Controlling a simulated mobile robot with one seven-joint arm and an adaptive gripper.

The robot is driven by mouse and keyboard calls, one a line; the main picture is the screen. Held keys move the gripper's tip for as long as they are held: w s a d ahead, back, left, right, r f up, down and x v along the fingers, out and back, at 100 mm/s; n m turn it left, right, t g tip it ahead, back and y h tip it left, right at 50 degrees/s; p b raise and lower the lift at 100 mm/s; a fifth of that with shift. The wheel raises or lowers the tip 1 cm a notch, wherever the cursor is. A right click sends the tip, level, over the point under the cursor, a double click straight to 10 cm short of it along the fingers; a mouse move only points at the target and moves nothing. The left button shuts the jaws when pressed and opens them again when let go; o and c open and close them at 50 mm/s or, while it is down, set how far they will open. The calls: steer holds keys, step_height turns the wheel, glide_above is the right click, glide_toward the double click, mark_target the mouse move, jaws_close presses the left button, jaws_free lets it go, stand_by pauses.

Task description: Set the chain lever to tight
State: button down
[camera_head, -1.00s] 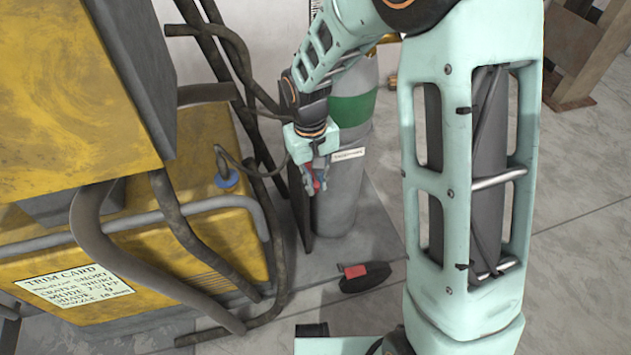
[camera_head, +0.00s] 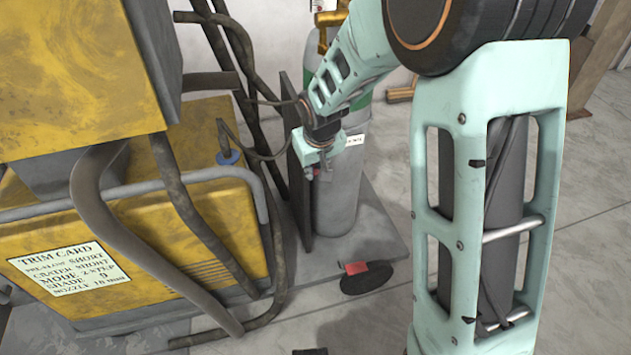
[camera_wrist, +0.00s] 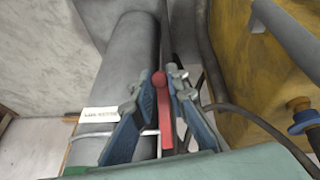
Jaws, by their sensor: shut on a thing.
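The chain lever is a slim red bar with a round red knob (camera_wrist: 160,80), in the middle of the wrist view beside a grey gas cylinder (camera_wrist: 137,55). My gripper (camera_wrist: 163,108) has its two blue fingers closed on the red lever, one on each side, with the knob showing above the grip. In the head view my gripper (camera_head: 318,172) is low at the left side of the same cylinder (camera_head: 338,195). The fingers and lever are small and partly hidden there. I cannot see the chain clearly.
A yellow welding machine (camera_head: 215,215) with a trim card (camera_head: 70,272) and thick hoses stands left of the cylinder. A dark upright plate (camera_head: 299,190) stands beside the cylinder. A black, red-marked wheel (camera_head: 367,278) is at the cart's front. Open floor lies to the right.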

steer(key=shift+b+x, duration=0.65)
steer(key=shift+x, duration=0.4)
steer(key=shift+b+x, duration=0.35)
steer(key=shift+x, duration=0.7)
steer(key=shift+w+a+f, duration=0.2)
steer(key=shift+w+f, duration=0.2)
steer(key=shift+f, duration=0.1)
steer(key=shift+w+a+f, duration=0.25)
steer(key=shift+w+f, duration=0.2)
steer(key=shift+w, duration=0.1)
steer(key=shift+a, duration=0.15)
steer(key=c, duration=1.9)
jaws_free()
steer(key=shift+w, duration=0.15)
steer(key=shift+r, duration=0.1)
steer(key=shift+w+r, duration=0.1)
